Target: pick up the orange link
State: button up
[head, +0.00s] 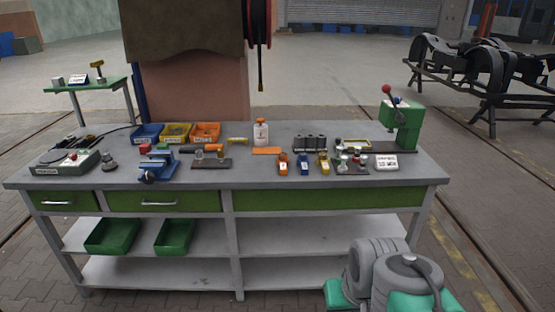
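The orange link (283,163) stands on the grey workbench (220,180) near its front edge, right of the middle. A blue link (304,164) and a yellow link (323,163) stand in a row to its right, with small gaps between them. Part of my arm shows at the bottom right, in front of the bench and well apart from the orange link. My gripper and its fingers are not in view.
A flat orange piece (266,150) and a white bottle (261,132) are behind the link. A dark block (310,143) is behind the row. A green press (400,122) stands at right, a blue vise (157,166) at left. Bare bench top lies left of the link.

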aim_at(283, 165)
jog(key=k, duration=0.65)
jog(key=u, duration=0.8)
jog(key=i, duration=2.35)
jog(key=z, duration=0.25)
